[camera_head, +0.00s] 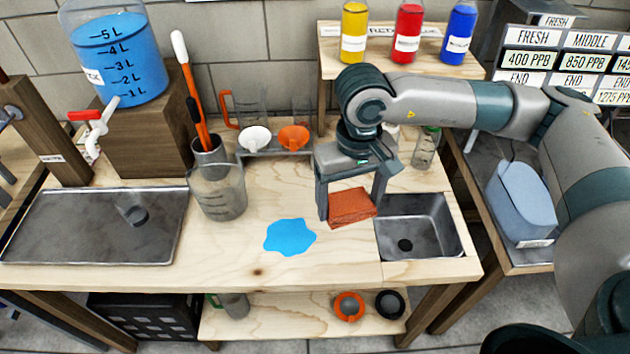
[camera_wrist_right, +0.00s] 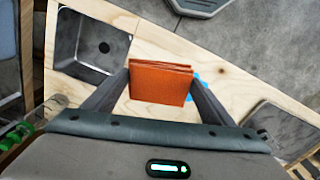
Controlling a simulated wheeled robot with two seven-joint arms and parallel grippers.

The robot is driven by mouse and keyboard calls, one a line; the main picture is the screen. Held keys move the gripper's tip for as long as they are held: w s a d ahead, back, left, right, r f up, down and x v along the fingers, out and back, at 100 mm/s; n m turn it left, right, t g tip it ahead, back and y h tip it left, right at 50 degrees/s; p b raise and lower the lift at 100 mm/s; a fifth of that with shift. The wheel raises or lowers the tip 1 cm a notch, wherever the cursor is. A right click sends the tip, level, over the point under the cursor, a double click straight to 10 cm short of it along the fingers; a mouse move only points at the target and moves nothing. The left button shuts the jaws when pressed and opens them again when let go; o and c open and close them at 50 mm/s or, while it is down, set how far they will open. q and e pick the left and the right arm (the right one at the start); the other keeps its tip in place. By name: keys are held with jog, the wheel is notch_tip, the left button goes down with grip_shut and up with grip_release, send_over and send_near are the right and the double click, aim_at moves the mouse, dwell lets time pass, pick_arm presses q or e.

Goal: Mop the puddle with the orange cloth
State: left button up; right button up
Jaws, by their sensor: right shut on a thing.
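The orange cloth (camera_head: 351,207) is a folded block between the fingers of my right gripper (camera_head: 350,208), beside the left edge of the sink. It also shows in the right wrist view (camera_wrist_right: 160,84), where both fingers press its sides. The blue puddle (camera_head: 289,237) lies flat on the wooden table, left of the cloth and a little nearer the front. In the wrist view a sliver of the puddle (camera_wrist_right: 194,86) shows beside the cloth; the rest is hidden behind the cloth and finger. My left gripper is not in view.
A metal sink (camera_head: 420,225) is at the right of the table (camera_head: 335,265). A clear measuring jug (camera_head: 218,192) stands left of the puddle, beside a metal tray (camera_head: 95,227). A rack with two funnels (camera_head: 293,138) is behind. The table's front strip is clear.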

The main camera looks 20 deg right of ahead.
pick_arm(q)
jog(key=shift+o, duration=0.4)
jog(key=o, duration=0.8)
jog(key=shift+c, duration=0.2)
pick_arm(e)
jog(key=shift+w, duration=0.1)
jog(key=w+m+p, duration=0.1)
jog(key=m, duration=0.1)
jog(key=a+m+p, duration=0.1)
jog(key=m, duration=0.1)
jog(key=shift+w, duration=0.35)
pick_arm(q)
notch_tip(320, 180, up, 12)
jog(key=p, duration=0.9)
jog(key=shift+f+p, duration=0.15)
jog(key=shift+p, duration=0.25)
pick_arm(e)
jog(key=w+a+f+m, duration=0.1)
jog(key=w+f+m, duration=0.2)
jog(key=m, duration=1)
jog(key=w+a+f+m, duration=0.2)
jog(key=w+m, duration=0.5)
jog(key=m, duration=0.6)
jog(key=shift+f, duration=0.55)
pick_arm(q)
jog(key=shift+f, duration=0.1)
pick_arm(e)
jog(key=shift+a+f, duration=0.1)
jog(key=shift+f, duration=0.05)
